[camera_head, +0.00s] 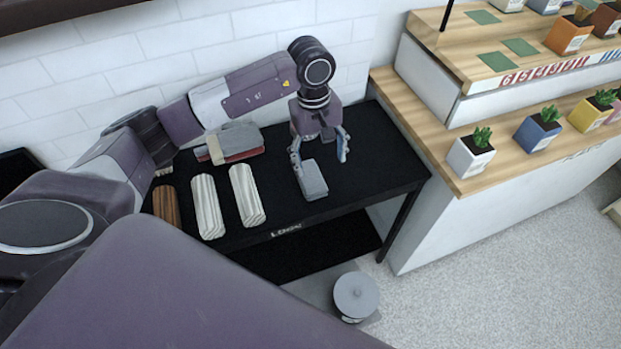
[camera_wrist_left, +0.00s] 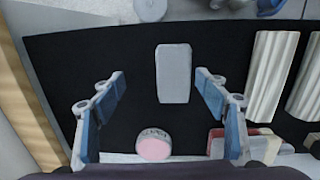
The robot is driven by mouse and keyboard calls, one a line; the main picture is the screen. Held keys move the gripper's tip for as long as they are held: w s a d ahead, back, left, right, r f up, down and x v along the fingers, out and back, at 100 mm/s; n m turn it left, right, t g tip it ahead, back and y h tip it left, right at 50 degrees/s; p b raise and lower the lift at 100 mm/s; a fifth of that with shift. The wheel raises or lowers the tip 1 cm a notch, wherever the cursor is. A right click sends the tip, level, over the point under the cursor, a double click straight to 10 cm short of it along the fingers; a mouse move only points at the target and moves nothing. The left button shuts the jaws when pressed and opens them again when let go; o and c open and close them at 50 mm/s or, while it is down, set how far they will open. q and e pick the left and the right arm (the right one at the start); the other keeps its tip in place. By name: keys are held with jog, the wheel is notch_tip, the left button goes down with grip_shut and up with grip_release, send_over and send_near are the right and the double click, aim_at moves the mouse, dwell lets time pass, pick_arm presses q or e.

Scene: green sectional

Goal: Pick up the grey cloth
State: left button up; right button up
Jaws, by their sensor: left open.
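The grey cloth (camera_head: 313,180) looks like a small folded block and lies on the black table (camera_head: 345,199), near its right part. My left gripper (camera_head: 319,156) is open, pointing down over it, with one finger to each side. In the left wrist view the cloth (camera_wrist_left: 173,73) lies upright in the picture between the open fingers (camera_wrist_left: 162,82), closer to the right one. Dark table shows on both sides of it, and I see no contact. I cannot tell the exact height of the fingertips above it. My right gripper is not in view.
White ridged rolls (camera_head: 247,195) and a brown roll (camera_head: 166,205) lie to the left. A stack of grey and red cloths (camera_head: 236,143) lies behind. A pink-topped round item (camera_wrist_left: 153,146) shows near the gripper base. A wooden counter with potted plants (camera_head: 470,152) stands right.

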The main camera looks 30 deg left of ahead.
aim_at(311, 176)
pick_arm(q)
jog(key=shift+w+a+r+y, duration=0.15)
jog(key=shift+a+y, duration=0.35)
jog(key=shift+a, duration=0.95)
jog(key=f, duration=0.3)
jog(key=f+p, duration=0.1)
jog(key=f, duration=0.2)
jog(key=shift+s+d+f+p, duration=0.2)
jog(key=shift+f+p, duration=0.1)
jog(key=shift+f, duration=0.55)
jog(key=c, duration=1.1)
jog(key=shift+r+p, duration=5.35)
jog(key=shift+r, duration=4.75)
